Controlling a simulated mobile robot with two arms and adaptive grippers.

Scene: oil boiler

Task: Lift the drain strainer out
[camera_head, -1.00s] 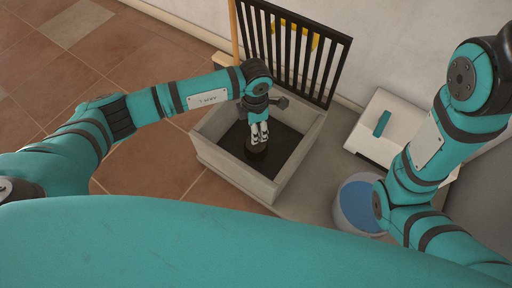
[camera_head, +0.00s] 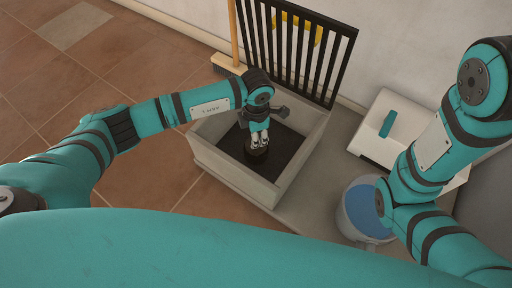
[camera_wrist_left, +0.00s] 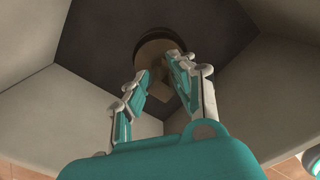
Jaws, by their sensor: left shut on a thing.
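The drain strainer (camera_head: 257,156) is a small dark round piece inside the grey basin (camera_head: 236,172), over its dark floor. In the left wrist view the strainer (camera_wrist_left: 156,46) is a brownish disc just beyond the fingers. My left gripper (camera_head: 259,143) points down into the basin and is shut on the strainer; the fingers also show in the left wrist view (camera_wrist_left: 161,76). They hide part of the strainer, and I cannot tell whether it is clear of the floor. My right arm is at the right, with its gripper out of view.
A black slatted rack (camera_head: 295,45) stands behind the basin, with a broom (camera_head: 233,35) beside it. A white box with a teal handle (camera_head: 398,135) and a white bucket with a blue inside (camera_head: 364,207) are to the right. Tiled floor (camera_head: 60,75) is free at left.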

